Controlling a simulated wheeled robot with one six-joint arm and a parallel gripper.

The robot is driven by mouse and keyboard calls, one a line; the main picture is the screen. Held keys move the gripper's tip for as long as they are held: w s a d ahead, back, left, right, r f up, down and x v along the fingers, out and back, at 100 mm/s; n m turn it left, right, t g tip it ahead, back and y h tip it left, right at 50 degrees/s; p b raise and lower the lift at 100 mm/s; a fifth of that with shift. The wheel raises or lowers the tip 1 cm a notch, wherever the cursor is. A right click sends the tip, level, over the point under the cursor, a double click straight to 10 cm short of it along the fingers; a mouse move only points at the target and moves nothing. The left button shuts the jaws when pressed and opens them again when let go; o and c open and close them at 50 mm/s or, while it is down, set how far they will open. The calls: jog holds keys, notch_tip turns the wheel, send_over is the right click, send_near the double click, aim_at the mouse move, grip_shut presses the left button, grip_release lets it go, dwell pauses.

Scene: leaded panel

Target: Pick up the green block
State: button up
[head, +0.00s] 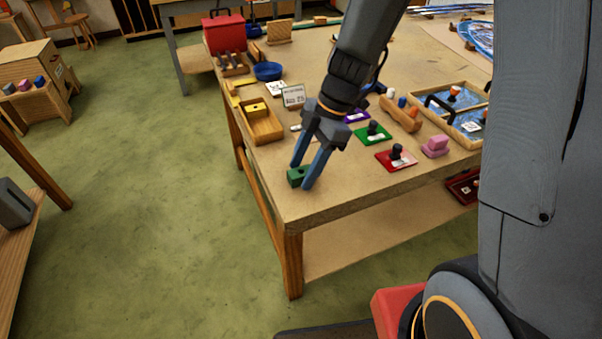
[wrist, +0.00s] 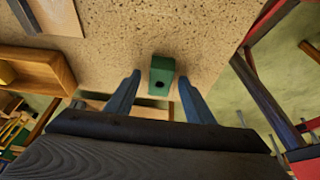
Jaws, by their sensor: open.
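The green block (head: 296,177) sits on the tabletop close to the table's left edge. It has a dark round spot on one face. My gripper (head: 304,176) is open, with its two blue fingers pointing down at the block. In the head view the right finger covers part of the block's right side. In the wrist view the block (wrist: 162,76) shows between the two spread fingertips of my gripper (wrist: 160,82), a little beyond them. A gap shows on each side of it there, and I see no contact.
A wooden tray (head: 247,133) with a yellow block stands behind on the table (head: 330,203). Green (head: 361,137) and red (head: 383,158) plates with dark knobs and a pink block (head: 436,145) lie to the right. The tabletop in front of the red plate is clear.

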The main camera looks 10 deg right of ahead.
jog(key=c, duration=1.1)
jog(key=shift+r, duration=0.1)
